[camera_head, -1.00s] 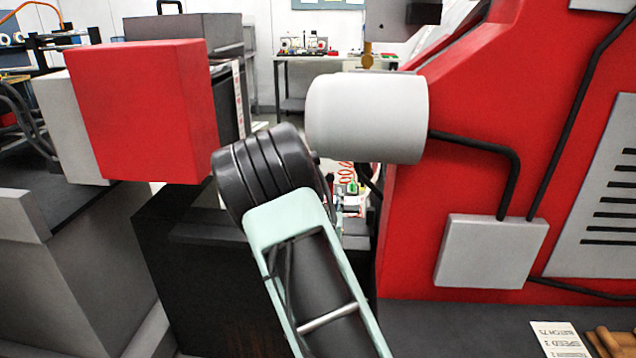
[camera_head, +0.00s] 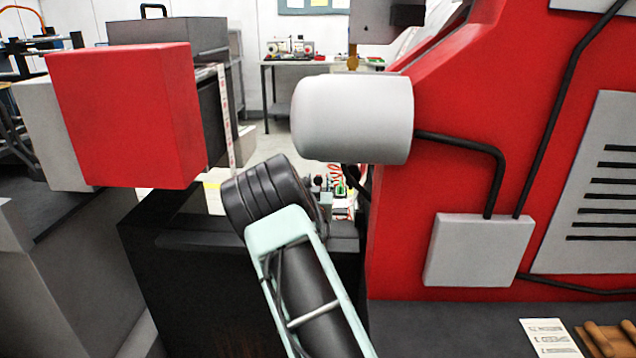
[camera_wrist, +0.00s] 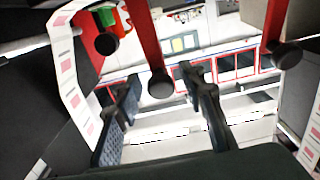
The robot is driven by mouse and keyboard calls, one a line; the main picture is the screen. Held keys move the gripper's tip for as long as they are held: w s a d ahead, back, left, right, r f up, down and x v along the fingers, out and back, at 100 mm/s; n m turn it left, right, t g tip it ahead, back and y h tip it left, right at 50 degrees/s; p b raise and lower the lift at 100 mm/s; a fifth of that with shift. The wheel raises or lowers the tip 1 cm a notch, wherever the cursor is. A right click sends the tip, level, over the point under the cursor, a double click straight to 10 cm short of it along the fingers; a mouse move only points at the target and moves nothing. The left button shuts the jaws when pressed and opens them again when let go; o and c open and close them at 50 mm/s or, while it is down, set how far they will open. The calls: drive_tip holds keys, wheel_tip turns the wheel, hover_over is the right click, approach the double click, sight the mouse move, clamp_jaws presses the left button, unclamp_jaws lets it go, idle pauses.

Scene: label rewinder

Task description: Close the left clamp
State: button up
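In the wrist view, red levers with round black knobs show: a left lever knob (camera_wrist: 106,43), a middle lever knob (camera_wrist: 160,88) and a right lever knob (camera_wrist: 287,55). I cannot tell for certain which of them belongs to the left clamp. My gripper (camera_wrist: 160,78) is open, with its two dark fingers apart. The middle knob shows in the gap between the fingertips, just beyond them; no contact is visible. In the head view my arm hides the gripper, and the clamps cannot be made out.
A white label strip (camera_wrist: 68,75) with pink marks runs down the wrist view's left. In the head view, a red box (camera_head: 125,115) stands left of my arm, and the red machine body (camera_head: 470,150) with a white cylinder (camera_head: 352,118) stands right, leaving a narrow gap.

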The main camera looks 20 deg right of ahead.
drive_tip(key=shift+c, duration=0.5)
clamp_jaws()
